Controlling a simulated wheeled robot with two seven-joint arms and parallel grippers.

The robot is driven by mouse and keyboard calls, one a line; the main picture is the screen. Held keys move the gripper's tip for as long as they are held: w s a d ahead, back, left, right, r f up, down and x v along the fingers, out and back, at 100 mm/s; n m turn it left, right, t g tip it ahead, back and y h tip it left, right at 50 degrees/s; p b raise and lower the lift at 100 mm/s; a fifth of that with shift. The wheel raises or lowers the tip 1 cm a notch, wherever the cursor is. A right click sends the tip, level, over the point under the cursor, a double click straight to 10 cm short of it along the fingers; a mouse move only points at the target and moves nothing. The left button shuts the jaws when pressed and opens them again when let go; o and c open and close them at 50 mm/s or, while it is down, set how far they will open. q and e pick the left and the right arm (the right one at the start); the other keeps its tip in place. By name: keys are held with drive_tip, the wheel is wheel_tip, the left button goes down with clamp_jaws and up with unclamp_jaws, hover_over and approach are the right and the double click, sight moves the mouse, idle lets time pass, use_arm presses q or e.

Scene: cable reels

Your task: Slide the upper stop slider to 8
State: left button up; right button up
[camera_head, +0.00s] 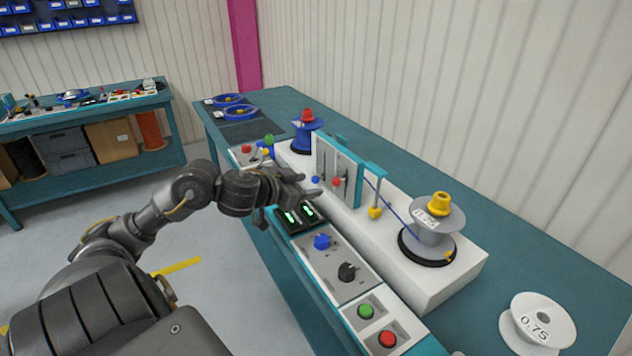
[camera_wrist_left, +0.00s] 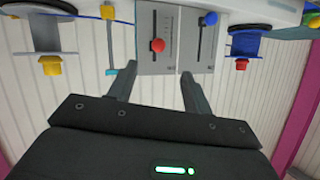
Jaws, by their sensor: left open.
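A grey slider panel (camera_head: 338,170) with a teal frame stands upright on the white machine; it shows upside down in the left wrist view (camera_wrist_left: 183,55). It has two slots, one with a red knob (camera_head: 336,181) and one with a blue knob (camera_head: 315,180). I cannot read which slider is the upper stop, and the scale marks are too small to read. My left gripper (camera_head: 309,186) is open and empty in front of the panel. In the left wrist view, the red knob (camera_wrist_left: 158,45) lies just beyond and between the fingertips (camera_wrist_left: 157,70); the blue knob (camera_wrist_left: 211,18) lies to the right.
A grey reel (camera_head: 434,230) with a yellow cap and a blue reel (camera_head: 306,134) with a red cap flank the panel. A blue cable runs to the grey reel. Below the gripper are lit displays (camera_head: 300,214), knobs and green and red buttons. A white 0.75 spool (camera_head: 538,322) lies at the right.

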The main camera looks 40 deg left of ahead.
sight(334, 181)
use_arm(q)
drive_tip(key=b+x, duration=0.1)
drive_tip(key=x, duration=0.8)
drive_tip(key=shift+w+d, duration=0.15)
drive_tip(key=shift+d, duration=0.05)
drive_tip(key=shift+w+f, duration=0.3)
drive_tip(key=shift+w, duration=0.4)
use_arm(e)
drive_tip(key=shift+s+d+f, duration=0.1)
drive_tip(key=shift+d+f, duration=0.55)
drive_tip(key=shift+d, duration=0.3)
drive_tip(key=shift+a, duration=0.15)
use_arm(q)
drive_tip(key=c, duration=0.9)
drive_tip(key=shift+o, duration=1.1)
drive_tip(key=c, duration=0.3)
drive_tip(key=shift+c, duration=0.2)
use_arm(e)
drive_tip(key=shift+a, duration=0.5)
